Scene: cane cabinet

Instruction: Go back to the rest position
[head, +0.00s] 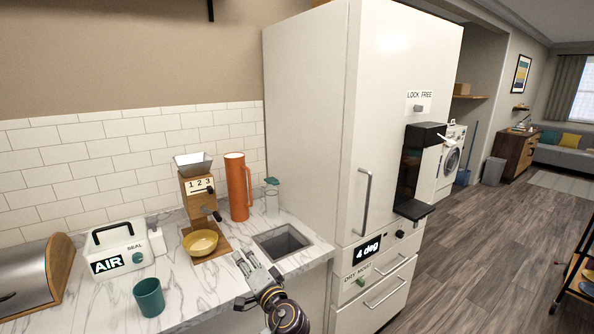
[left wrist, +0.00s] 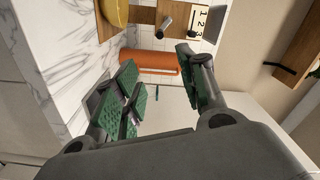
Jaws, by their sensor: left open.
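My left gripper (head: 257,271) is over the front edge of the marble counter (head: 206,285), in front of the square sink opening (head: 283,242). In the left wrist view its green-padded fingers (left wrist: 165,92) stand apart with nothing between them. Beyond them in that view are the orange cylinder (left wrist: 150,63), the wooden dispenser (left wrist: 180,18) and part of the yellow bowl (left wrist: 115,10). My right gripper shows in neither view.
A tall white fridge (head: 318,130) stands right of the counter. On the counter are a teal cup (head: 149,297), a white sealer marked AIR (head: 125,250), a bread box (head: 30,278) and a small clear bottle (head: 271,198). Open wooden floor (head: 470,245) lies to the right.

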